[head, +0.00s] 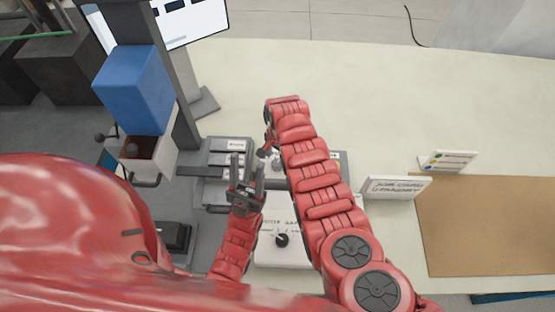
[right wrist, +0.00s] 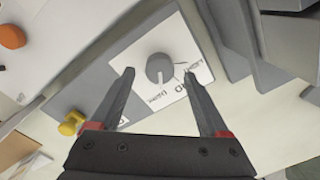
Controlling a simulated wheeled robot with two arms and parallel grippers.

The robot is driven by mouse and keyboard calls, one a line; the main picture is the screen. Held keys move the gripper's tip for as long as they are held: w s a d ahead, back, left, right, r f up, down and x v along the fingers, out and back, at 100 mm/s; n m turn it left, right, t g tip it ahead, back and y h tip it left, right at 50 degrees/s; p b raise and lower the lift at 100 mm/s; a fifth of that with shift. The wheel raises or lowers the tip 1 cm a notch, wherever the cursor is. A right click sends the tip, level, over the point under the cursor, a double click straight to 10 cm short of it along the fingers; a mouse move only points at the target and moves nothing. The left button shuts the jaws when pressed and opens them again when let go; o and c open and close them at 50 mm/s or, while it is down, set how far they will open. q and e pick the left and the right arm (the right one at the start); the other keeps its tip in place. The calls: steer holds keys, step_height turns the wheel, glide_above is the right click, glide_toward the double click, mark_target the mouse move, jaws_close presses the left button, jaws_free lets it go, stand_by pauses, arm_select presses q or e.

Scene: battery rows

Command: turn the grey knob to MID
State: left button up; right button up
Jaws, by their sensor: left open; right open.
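The grey knob (right wrist: 160,66) sits on a white label plate (right wrist: 188,42) in the right wrist view. A pale line on it points toward the bottom of that picture, at a small label whose word I cannot read surely. The MID label is just right of that line. My right gripper (right wrist: 158,76) is open, its fingertips on either side of the knob in the picture; I cannot tell whether they touch it. In the head view the right gripper (head: 266,148) largely hides the knob. My left gripper (head: 246,184) is open and empty, left of the right arm.
A yellow knob (right wrist: 71,123) and an orange knob (right wrist: 12,37) are nearby in the right wrist view. A black knob (head: 282,240) is on a white panel nearer me. A sign (head: 396,188) and a brown board (head: 485,225) lie right. The table's far side is clear.

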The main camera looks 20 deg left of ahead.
mark_target(277, 165)
steer(key=shift+f+b, duration=0.35)
steer(key=shift+f, duration=0.8)
steer(key=shift+s, duration=0.1)
steer(key=shift+c, duration=0.3)
jaws_close()
